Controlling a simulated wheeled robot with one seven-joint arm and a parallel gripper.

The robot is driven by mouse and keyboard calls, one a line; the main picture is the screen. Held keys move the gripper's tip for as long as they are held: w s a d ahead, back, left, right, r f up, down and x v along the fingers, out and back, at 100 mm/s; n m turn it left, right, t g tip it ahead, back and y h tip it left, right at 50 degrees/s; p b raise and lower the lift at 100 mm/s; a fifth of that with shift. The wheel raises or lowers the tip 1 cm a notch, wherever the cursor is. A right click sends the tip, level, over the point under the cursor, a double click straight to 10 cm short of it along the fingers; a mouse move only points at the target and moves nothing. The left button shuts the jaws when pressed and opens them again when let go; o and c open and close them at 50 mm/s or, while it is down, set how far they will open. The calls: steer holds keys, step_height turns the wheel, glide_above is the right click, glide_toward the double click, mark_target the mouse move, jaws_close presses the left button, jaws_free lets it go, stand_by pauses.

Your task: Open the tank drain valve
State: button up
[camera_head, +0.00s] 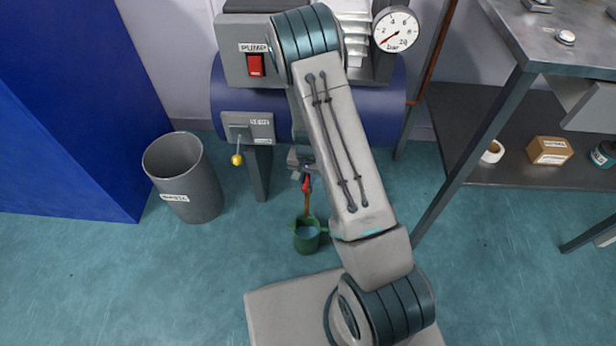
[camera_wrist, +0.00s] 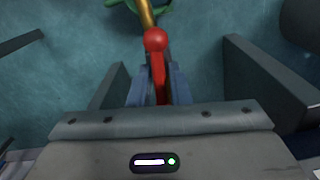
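The drain valve's red lever (camera_wrist: 158,82) has a round red end and points away from my gripper in the wrist view. In the head view the lever (camera_head: 306,184) shows small beneath the blue tank (camera_head: 232,101). My gripper (camera_wrist: 161,78) has its two blue-grey fingers close against both sides of the lever, seemingly shut on it. A brass-coloured length, pipe or stream, (camera_head: 306,203) runs from the valve down to a green can (camera_head: 307,236) on the floor. The valve body is mostly hidden by my gripper and arm.
A grey bin (camera_head: 184,178) stands left of the tank. A yellow-knobbed lever (camera_head: 237,159), red pump switch (camera_head: 255,65) and pressure gauge (camera_head: 396,29) are on the unit. A metal bench (camera_head: 556,47) with a lower shelf stands right. Open floor lies lower left.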

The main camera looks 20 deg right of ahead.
mark_target(308, 177)
jaws_close()
steer(key=shift+n, duration=1.1)
steer(key=o, duration=0.5)
jaws_free()
step_height(308, 177, up, 14)
steer(key=p, duration=0.5)
